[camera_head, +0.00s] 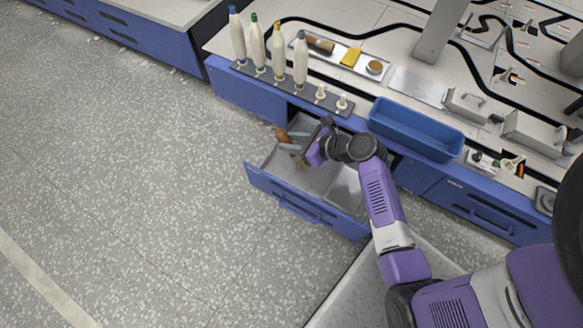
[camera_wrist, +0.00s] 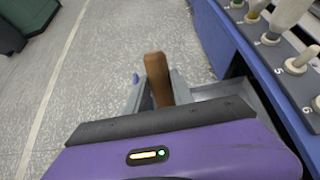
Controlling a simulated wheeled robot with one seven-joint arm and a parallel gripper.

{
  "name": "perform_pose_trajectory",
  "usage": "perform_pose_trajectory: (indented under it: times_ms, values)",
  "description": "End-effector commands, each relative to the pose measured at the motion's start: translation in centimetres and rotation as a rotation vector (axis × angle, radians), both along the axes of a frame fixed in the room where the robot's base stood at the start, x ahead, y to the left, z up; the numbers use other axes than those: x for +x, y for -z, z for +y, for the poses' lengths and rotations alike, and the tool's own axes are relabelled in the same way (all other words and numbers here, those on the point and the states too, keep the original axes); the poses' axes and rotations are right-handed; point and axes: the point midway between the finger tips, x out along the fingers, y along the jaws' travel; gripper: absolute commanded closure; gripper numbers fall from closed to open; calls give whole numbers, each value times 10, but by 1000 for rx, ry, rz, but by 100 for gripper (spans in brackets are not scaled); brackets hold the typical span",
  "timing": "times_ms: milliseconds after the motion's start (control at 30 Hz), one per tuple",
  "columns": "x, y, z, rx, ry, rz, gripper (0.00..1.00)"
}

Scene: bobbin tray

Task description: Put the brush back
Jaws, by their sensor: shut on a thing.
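The brush has a brown wooden handle (camera_head: 283,135) that sticks out to the left of my gripper (camera_head: 308,149) in the head view. In the wrist view the handle (camera_wrist: 157,80) stands up beyond the gripper's dark edge. My gripper is shut on the brush and holds it over the open drawer. A tan patch, perhaps the bristles, shows below the gripper. The drawer (camera_head: 290,200) is pulled out, with a blue front and a grey inside. I cannot tell whether the brush touches the drawer floor.
Above the drawer, a dark rack (camera_head: 267,77) on the bench holds several white bobbins with coloured tips and empty pegs. A blue bin (camera_head: 415,130) and a small tray (camera_head: 335,62) with a yellow block stand nearby. The floor left of the drawer is clear.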

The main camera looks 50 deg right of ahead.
Motion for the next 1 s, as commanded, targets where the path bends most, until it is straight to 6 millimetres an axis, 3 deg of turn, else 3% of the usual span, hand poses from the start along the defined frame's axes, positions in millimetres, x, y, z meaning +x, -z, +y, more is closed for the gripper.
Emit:
perform_pose_trajectory:
  times_ms: [33,400,733,1000]
  values:
    - [0,22,0,1,1,1,100]
    - [0,106,0,1,2,0,100]
    - [0,129,-1,0,2,1,100]
    - [0,165,0,-1,1,0,100]
